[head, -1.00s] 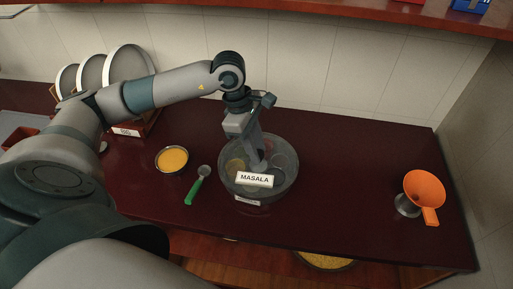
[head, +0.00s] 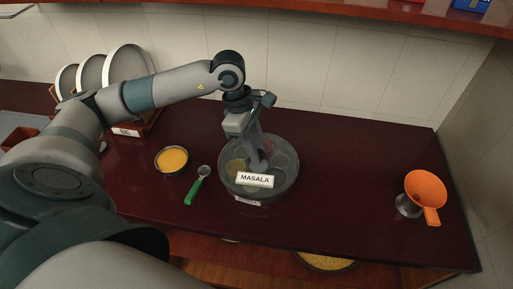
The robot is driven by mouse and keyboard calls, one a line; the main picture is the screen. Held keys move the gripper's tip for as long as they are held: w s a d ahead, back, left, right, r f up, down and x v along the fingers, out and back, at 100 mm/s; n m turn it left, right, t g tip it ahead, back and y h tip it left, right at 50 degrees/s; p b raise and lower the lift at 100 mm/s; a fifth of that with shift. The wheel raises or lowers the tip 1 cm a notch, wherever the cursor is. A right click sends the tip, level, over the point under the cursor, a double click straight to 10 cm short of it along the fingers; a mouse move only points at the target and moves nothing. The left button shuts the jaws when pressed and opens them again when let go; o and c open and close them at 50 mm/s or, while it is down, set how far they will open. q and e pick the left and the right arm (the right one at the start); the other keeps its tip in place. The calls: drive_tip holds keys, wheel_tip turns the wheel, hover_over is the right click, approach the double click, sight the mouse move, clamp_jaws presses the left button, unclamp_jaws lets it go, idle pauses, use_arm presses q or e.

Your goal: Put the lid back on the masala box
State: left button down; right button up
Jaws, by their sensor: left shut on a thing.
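The masala box (head: 285,186) is a round, see-through grey container on the dark red counter, with coloured contents showing inside. A clear lid appears to lie over its top; its edge is hard to tell from the box rim. A white MASALA label (head: 255,180) stands at the front of it. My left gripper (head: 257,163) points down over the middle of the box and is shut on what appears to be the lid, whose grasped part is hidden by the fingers. I cannot tell whether the lid touches the rim all round. My right gripper is not in view.
A bowl of yellow food (head: 172,160) and a green-handled scoop (head: 197,186) lie left of the box. An orange funnel (head: 425,187) rests on a metal cup (head: 408,205) at the right. Plates (head: 128,62) stand in a rack at the back left. The counter (head: 345,185) between box and funnel is clear.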

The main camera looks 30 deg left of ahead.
use_arm(q)
drive_tip(key=shift+s+f+b, duration=0.3)
drive_tip(key=shift+f+b, duration=0.15)
drive_tip(key=shift+f, duration=0.05)
idle(0.3)
drive_tip(key=c, duration=1.4)
unclamp_jaws()
drive_tip(key=shift+w, duration=0.1)
drive_tip(key=shift+o, duration=0.2)
drive_tip(key=shift+w, duration=0.2)
drive_tip(key=shift+r, duration=0.1)
drive_tip(key=shift+s+r, duration=0.1)
drive_tip(key=shift+r+p, duration=0.35)
drive_tip(key=shift+r, duration=0.25)
drive_tip(key=shift+r+p, duration=1.05)
drive_tip(key=shift+r, duration=1.85)
